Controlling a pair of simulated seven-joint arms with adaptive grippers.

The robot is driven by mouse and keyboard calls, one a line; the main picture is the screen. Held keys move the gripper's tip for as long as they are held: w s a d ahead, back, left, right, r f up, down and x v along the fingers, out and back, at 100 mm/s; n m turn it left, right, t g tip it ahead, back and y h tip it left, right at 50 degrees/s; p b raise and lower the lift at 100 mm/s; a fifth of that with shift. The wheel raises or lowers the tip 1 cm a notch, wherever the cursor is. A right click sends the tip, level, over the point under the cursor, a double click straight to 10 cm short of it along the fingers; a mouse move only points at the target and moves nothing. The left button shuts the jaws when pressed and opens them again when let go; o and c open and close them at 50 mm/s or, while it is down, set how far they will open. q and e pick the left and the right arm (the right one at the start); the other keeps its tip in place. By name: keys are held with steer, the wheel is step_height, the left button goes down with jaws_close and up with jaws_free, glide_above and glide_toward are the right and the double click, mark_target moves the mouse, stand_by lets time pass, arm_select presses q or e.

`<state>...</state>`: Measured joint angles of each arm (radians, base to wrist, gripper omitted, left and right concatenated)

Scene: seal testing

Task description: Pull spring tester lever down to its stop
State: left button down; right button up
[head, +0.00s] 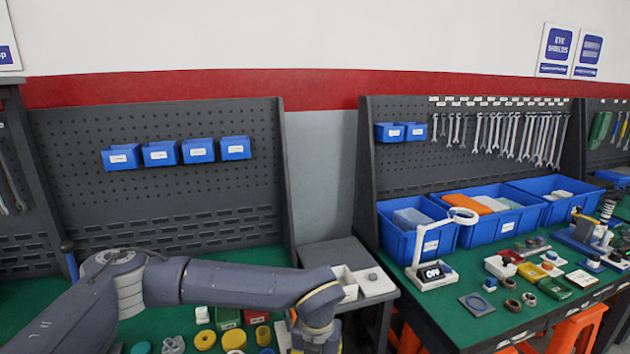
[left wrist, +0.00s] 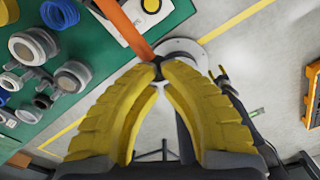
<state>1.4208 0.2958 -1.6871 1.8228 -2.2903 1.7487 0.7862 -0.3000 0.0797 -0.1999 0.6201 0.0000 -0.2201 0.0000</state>
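In the head view the gripper is below the bottom edge; only my left forearm and wrist show. The tester body is mostly hidden or cut off. My right gripper is not in view.
Yellow rings (head: 234,340) and other small parts stand on the left green bench, close to my arm. The right bench holds blue bins (head: 420,237) and a lamp magnifier (head: 425,238). The wrist view shows open grey floor.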

arm_select(q)
steer(key=shift+s+f, duration=0.15)
steer(key=shift+f, duration=0.85)
steer(key=shift+s+f, duration=0.15)
steer(key=shift+f, duration=0.8)
stand_by(0.5)
steer(key=shift+r, duration=4.55)
